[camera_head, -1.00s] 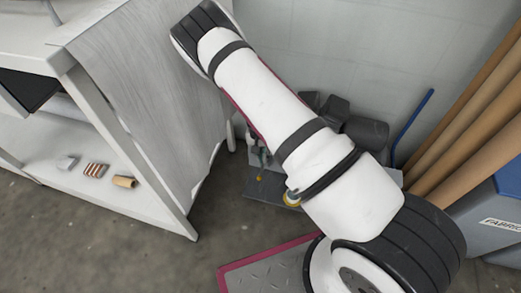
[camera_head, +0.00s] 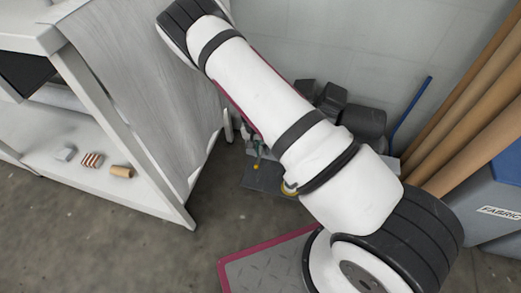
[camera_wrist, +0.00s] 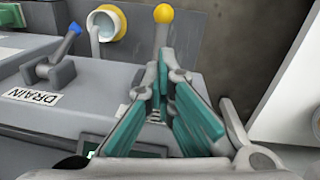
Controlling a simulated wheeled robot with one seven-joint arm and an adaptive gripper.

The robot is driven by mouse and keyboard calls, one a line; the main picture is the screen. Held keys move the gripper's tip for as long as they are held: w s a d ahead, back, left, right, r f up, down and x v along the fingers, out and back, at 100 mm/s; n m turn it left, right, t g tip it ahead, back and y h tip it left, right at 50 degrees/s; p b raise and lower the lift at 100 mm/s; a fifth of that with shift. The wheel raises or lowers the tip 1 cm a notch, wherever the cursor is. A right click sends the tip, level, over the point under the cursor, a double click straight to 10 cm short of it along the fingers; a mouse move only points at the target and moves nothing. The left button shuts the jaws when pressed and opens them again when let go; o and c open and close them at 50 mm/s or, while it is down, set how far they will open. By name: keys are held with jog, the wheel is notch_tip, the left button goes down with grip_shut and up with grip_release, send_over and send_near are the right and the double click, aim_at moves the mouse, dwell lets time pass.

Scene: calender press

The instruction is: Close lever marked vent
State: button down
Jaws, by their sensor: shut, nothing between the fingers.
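In the wrist view, a lever with a yellow ball knob (camera_wrist: 163,14) stands upright just beyond my gripper (camera_wrist: 161,75). Its lower stem is hidden behind the fingers, so I cannot tell whether they touch it. No label for this lever shows, and I cannot read "vent" anywhere. My gripper has teal pads; its fingertips are together and empty. A blue-tipped lever (camera_wrist: 70,35) to the left has a DRAIN label (camera_wrist: 32,97) in front of it. In the head view, the yellow knob (camera_head: 256,166) shows small beside my arm, low by the wall.
A yellow-rimmed pipe opening (camera_wrist: 106,22) is between the levers. In the head view, a white bench (camera_head: 130,150) with draped grey cloth (camera_head: 135,75) is on the left. Brown rolls (camera_head: 465,120) and a blue-grey FABRIC bin (camera_head: 495,205) are on the right.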

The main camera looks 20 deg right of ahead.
aim_at(258, 161)
jog(key=shift+s+a+f+g, duration=0.15)
jog(key=shift+s+a+f, duration=0.15)
jog(key=shift+s+f, duration=0.3)
jog(key=shift+s+a+f+g, duration=0.15)
jog(key=shift+s+a+f, duration=0.1)
jog(key=shift+s+f, duration=0.3)
jog(key=shift+r, duration=0.2)
jog(key=shift+w+d+r, duration=0.1)
jog(key=shift+w, duration=0.1)
jog(key=shift+r+p, duration=0.55)
jog(key=shift+r, duration=0.3)
jog(key=shift+w, duration=0.1)
jog(key=shift+r, duration=0.25)
jog(key=s+a+r+p, duration=0.5)
jog(key=s+a+r, duration=0.1)
jog(key=r, duration=0.3)
jog(key=shift+a+p, duration=0.2)
jog(key=shift+p, duration=0.15)
